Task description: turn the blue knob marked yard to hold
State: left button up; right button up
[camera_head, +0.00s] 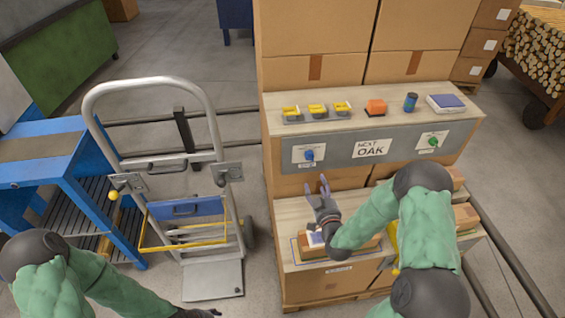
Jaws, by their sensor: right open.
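The blue knob (309,155) sits on a small white plate at the left of the grey panel (340,148). The lettering on its plate is too small to read. A green knob (433,142) sits on a similar plate at the right. My right gripper (323,186) is open and empty, its fingers pointing up, a little below and right of the blue knob and apart from it in the picture. My left arm comes in at the lower left; its hand (200,313) is cut by the bottom edge, so its jaws cannot be judged.
A sign reading NEXT OAK (371,148) is between the knobs. A hand truck (185,180) and blue bench (60,150) are left.

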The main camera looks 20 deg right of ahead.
aim_at(311, 159)
pick_arm(q)
jog(key=shift+a+f+b, duration=0.2)
jog(key=shift+f+b, duration=0.4)
jog(key=shift+f, duration=0.05)
jog(key=shift+a+f+b, duration=0.15)
jog(key=shift+f+b, duration=0.45)
pick_arm(e)
jog(key=shift+t, duration=0.4)
jog(key=x, duration=0.3)
jog(key=r+x, duration=0.1)
jog(key=x, duration=0.7)
jog(key=shift+w+d+r, duration=0.15)
jog(key=shift+r, duration=0.05)
